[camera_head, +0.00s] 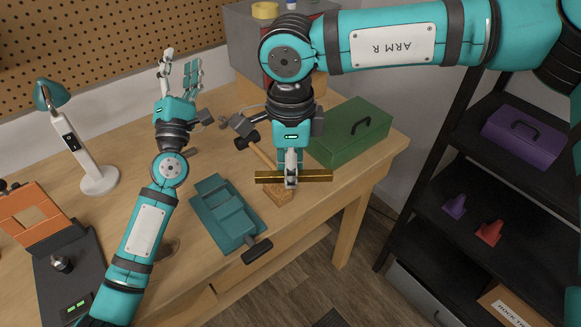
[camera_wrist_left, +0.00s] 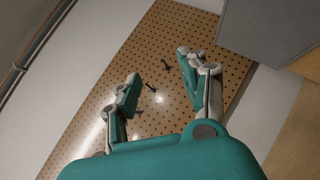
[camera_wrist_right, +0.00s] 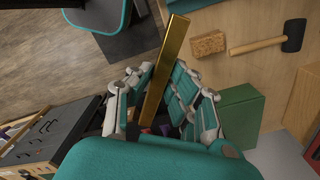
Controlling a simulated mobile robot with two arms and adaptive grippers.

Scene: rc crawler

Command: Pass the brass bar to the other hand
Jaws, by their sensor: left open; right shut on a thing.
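The brass bar (camera_head: 265,177) is a long golden bar. In the head view it lies level across the fingertips of my right gripper (camera_head: 291,180), above the bench's front right part. My right gripper is shut on it near its middle. In the right wrist view the bar (camera_wrist_right: 174,45) runs lengthwise between the fingers (camera_wrist_right: 160,85). My left gripper (camera_head: 181,64) is raised at the back left, fingers pointing up, well apart from the bar. In the left wrist view its fingers (camera_wrist_left: 160,75) are spread and empty before the pegboard.
A teal vise (camera_head: 228,214) stands on the bench (camera_head: 190,262) between the arms. A green toolbox (camera_head: 352,132), a mallet (camera_head: 247,140) and a tan block (camera_head: 277,194) are near my right gripper. A lamp (camera_head: 75,140) stands left. A dark shelf (camera_head: 470,222) is at right.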

